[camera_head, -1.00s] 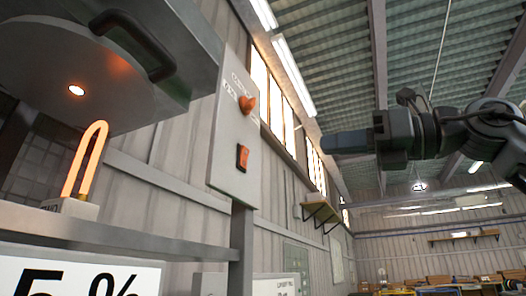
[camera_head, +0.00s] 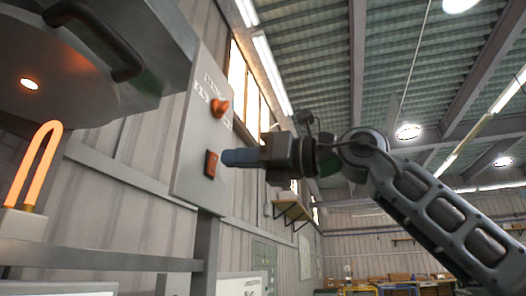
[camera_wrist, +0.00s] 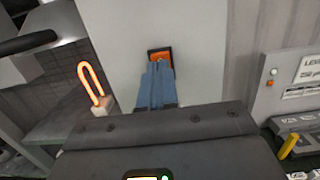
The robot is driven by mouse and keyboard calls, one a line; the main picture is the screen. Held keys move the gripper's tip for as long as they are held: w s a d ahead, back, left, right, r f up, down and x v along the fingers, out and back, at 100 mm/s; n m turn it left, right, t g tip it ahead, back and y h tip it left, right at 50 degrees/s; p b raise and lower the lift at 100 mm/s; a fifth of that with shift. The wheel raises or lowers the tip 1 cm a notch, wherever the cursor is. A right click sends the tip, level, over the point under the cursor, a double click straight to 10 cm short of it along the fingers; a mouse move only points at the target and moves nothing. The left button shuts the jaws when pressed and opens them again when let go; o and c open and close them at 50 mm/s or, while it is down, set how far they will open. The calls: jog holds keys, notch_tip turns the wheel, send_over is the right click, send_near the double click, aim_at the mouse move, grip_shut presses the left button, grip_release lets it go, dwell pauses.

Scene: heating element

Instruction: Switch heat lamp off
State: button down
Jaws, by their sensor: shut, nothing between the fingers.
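A grey control panel (camera_head: 187,150) stands upright at the left of the head view. It carries an orange rocker switch (camera_head: 211,164) and, above it, an orange-red knob (camera_head: 219,107). My gripper (camera_head: 224,157) is shut and empty, its blue fingertips pointing left at the rocker, very close to it; I cannot tell whether they touch. In the wrist view the rocker (camera_wrist: 160,58) shows just beyond the fingertips, its lower part hidden by them. The heating element (camera_head: 35,166), a glowing orange loop, stands on a pale base.
A grey hood (camera_head: 110,60) with a dark handle (camera_head: 92,38) overhangs the heating element. A shelf (camera_head: 290,212) is on the wall behind my gripper. In the wrist view, a panel with a yellow handle (camera_wrist: 288,146) is at the right. Open room lies to the right.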

jog(key=shift+w+a, duration=0.25)
jog(key=shift+a, duration=0.4)
jog(key=shift+r, duration=0.15)
jog(key=h+p, duration=0.1)
jog(key=a+h+p, duration=0.1)
jog(key=p, duration=0.1)
jog(key=shift+w+r+g, duration=0.1)
jog(key=shift+r+g, duration=0.15)
jog(key=shift+g, duration=0.15)
jog(key=shift+d, duration=0.1)
jog(key=shift+d, duration=0.15)
jog(key=r+b+v, duration=0.1)
jog(key=b+v, duration=0.1)
jog(key=v, duration=1.2)
